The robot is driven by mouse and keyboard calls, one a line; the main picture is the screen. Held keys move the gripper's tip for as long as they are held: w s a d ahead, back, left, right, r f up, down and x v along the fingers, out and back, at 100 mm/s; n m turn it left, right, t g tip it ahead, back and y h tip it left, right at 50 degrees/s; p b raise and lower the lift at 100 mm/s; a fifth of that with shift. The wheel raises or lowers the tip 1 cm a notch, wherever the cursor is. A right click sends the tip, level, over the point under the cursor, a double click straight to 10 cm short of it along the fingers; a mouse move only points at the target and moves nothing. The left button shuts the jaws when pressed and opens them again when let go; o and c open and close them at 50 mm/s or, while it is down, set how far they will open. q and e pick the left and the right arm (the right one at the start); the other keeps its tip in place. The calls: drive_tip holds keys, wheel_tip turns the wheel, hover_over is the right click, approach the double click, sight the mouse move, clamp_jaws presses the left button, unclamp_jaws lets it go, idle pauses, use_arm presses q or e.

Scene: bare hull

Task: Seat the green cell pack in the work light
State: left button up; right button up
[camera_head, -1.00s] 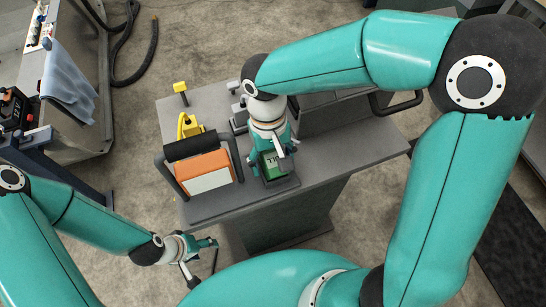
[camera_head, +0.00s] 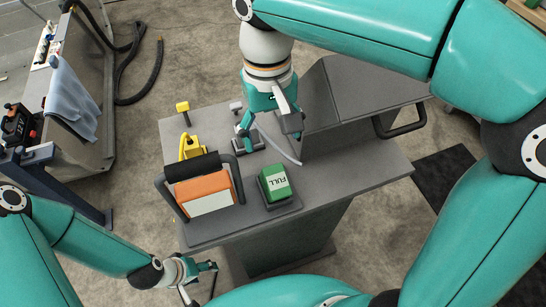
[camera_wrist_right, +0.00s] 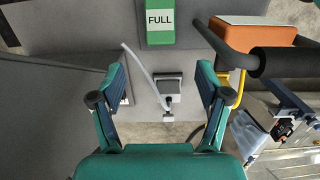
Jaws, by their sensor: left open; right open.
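The green cell pack (camera_head: 276,182), labelled FULL, sits upright in a grey holder (camera_head: 284,206) on the grey bench top; it also shows at the top of the right wrist view (camera_wrist_right: 160,22). The work light (camera_head: 210,190) is an orange block with a white face and a dark handle frame, left of the pack; it also shows in the right wrist view (camera_wrist_right: 252,32). I cannot make out its cell opening. My right gripper (camera_head: 270,132) is open and empty, behind and apart from the pack. My left gripper (camera_head: 206,279) is open and empty, low in front of the bench.
A small grey block (camera_wrist_right: 167,84) and a pale bent strip (camera_wrist_right: 143,68) lie between my right fingers in the wrist view. A yellow part (camera_head: 191,147) stands behind the light. A raised grey box (camera_head: 365,88) fills the bench's back right. The front right bench top is clear.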

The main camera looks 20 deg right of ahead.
wheel_tip(320, 180, up, 5)
drive_tip(key=t+b, duration=0.1)
hover_over(275, 173)
drive_tip(key=f+b, duration=0.1)
drive_tip(key=f, duration=1)
drive_tip(key=shift+d, duration=0.2)
drive_tip(key=shift+a+f, duration=0.15)
drive_tip(key=shift+f, duration=1.3)
drive_tip(key=shift+a+f, duration=0.1)
drive_tip(key=shift+f, duration=1.35)
use_arm(q)
wheel_tip(275, 173, down, 2)
drive_tip(key=shift+f, duration=0.15)
use_arm(e)
drive_tip(key=c, duration=1.3)
clamp_jaws()
use_arm(q)
drive_tip(key=shift+p, duration=0.3)
use_arm(e)
drive_tip(key=shift+r, duration=0.2)
